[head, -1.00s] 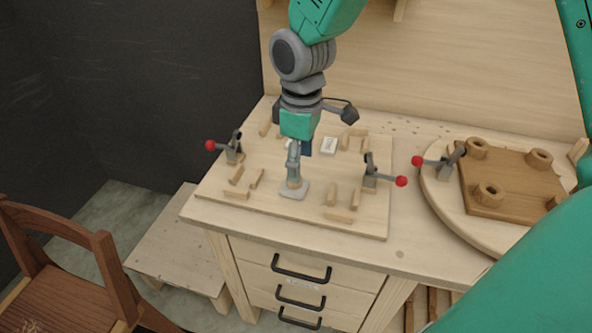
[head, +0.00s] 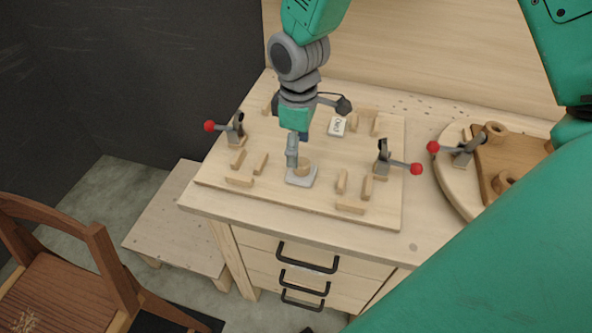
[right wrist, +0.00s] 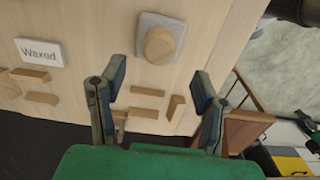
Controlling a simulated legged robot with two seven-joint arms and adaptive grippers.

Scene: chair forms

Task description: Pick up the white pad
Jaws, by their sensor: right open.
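The white pad (head: 299,181) is a pale square with a round wooden knob on top. It lies flat on the wooden board, near its front middle. In the right wrist view the pad (right wrist: 149,21) is beyond the fingertips, between their lines, with its knob (right wrist: 160,45) facing me. My right gripper (head: 298,150) points down above the pad, with its near finger overlapping the knob's left side in the head view. In the right wrist view its fingers (right wrist: 160,85) are apart with nothing between them. Contact with the pad cannot be told. My left gripper is out of view.
The wooden board (head: 325,207) carries several small wooden blocks and two red-tipped clamps (head: 236,131) (head: 384,160). A white card (head: 338,127) marked "Waxed" lies behind the pad. A round board (head: 452,175) with another clamp is at right. A chair (head: 70,285) stands at lower left.

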